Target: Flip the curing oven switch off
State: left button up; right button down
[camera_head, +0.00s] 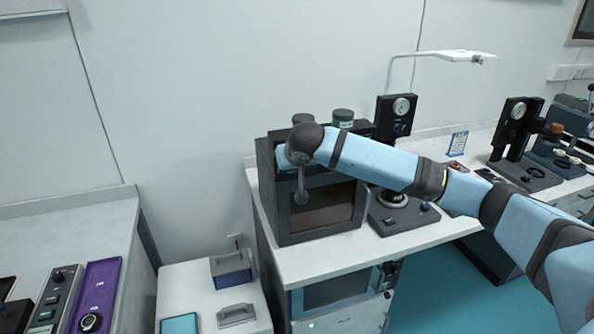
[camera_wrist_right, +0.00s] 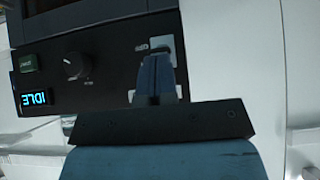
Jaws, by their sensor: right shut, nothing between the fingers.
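The curing oven (camera_head: 316,238) is a dark box with a windowed door on the white bench. My right arm reaches in from the right, and its wrist is in front of the oven's upper left; the fingers are hidden in the head view. In the right wrist view the black control panel (camera_wrist_right: 105,75) shows a lit display (camera_wrist_right: 36,98) reading IDLE, turned over. My right gripper (camera_wrist_right: 157,58) is shut and empty, its tips at or just in front of a pale switch plate (camera_wrist_right: 162,42). The fingers partly cover the switch, so its position and any contact are unclear. My left gripper is not in view.
A round knob (camera_wrist_right: 76,66) and a green button (camera_wrist_right: 28,63) sit beside the switch. Jars (camera_head: 343,117) stand on the oven top. A black gauge stand (camera_head: 397,113) is close on the oven's right. A low white table (camera_head: 185,275) is at the left.

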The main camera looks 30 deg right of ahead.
pick_arm(q)
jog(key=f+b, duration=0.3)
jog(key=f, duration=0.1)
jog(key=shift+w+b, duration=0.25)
jog(key=shift+b, duration=0.05)
pick_arm(e)
jog(key=t, duration=0.2)
jog(key=f+t+h, duration=0.1)
jog(key=shift+w+d+f+t, duration=0.1)
jog(key=shift+w+f+t, duration=0.1)
jog(key=shift+w+t, duration=0.2)
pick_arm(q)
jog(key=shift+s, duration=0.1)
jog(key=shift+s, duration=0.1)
